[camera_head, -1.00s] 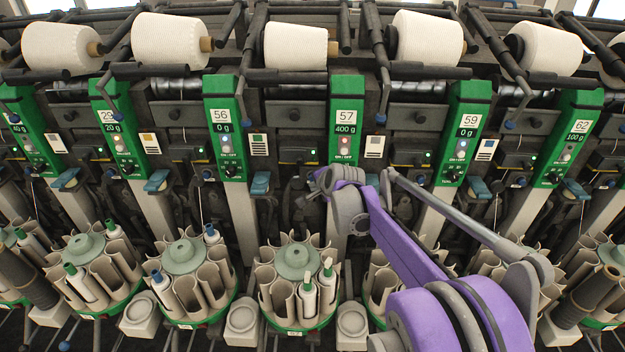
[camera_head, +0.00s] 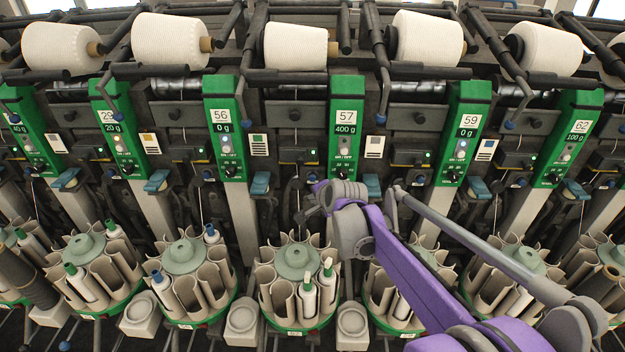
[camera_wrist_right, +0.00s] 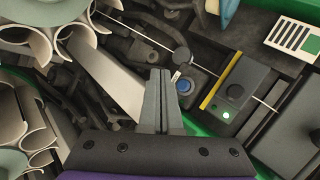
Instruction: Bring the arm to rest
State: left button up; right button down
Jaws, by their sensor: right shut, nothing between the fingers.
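My right arm (camera_head: 400,262), purple and grey, reaches in from the lower right in the head view. Its gripper (camera_head: 312,207) is in front of the winder between the panels marked 56 and 57, above a bobbin magazine. In the right wrist view the gripper (camera_wrist_right: 160,80) has its two grey fingers together with nothing between them. A blue button (camera_wrist_right: 184,86) and a dark box with a green light (camera_wrist_right: 238,90) show beyond the fingertips. The left gripper is not in view.
The cone winder fills the view. White yarn cones (camera_head: 296,46) line the top, above green numbered panels (camera_head: 346,125). Round magazines (camera_head: 296,280) with tubes stand along the front below the gripper. Dark rods and levers stick out between the panels.

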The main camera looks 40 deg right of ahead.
jog(key=shift+a, duration=0.1)
dwell(0.5)
jog(key=s+a+n, duration=0.1)
jog(key=a, duration=0.1)
jog(key=s+a+n, duration=0.1)
jog(key=a, duration=0.2)
jog(key=s+a+n+y, duration=0.1)
jog(key=a+n, duration=0.1)
jog(key=shift+s+a+f+g, duration=0.3)
jog(key=shift+s+f+g, duration=0.05)
jog(key=shift+g, duration=0.05)
jog(key=s+a+f+n+g, duration=0.1)
jog(key=s+a+f+n, duration=0.1)
jog(key=s+a+n, duration=0.3)
jog(key=s+a+f+n+g+y, duration=0.1)
jog(key=s+a+f+n, duration=0.2)
jog(key=s+a+n, duration=0.2)
jog(key=s+a+f+n+g+p, duration=0.1)
jog(key=s+a+n, duration=0.4)
jog(key=s, duration=0.5)
jog(key=shift+s+a+f+y, duration=0.2)
jog(key=shift+a+f+y, duration=0.2)
jog(key=shift+a+f, duration=0.3)
jog(key=shift+d, duration=0.15)
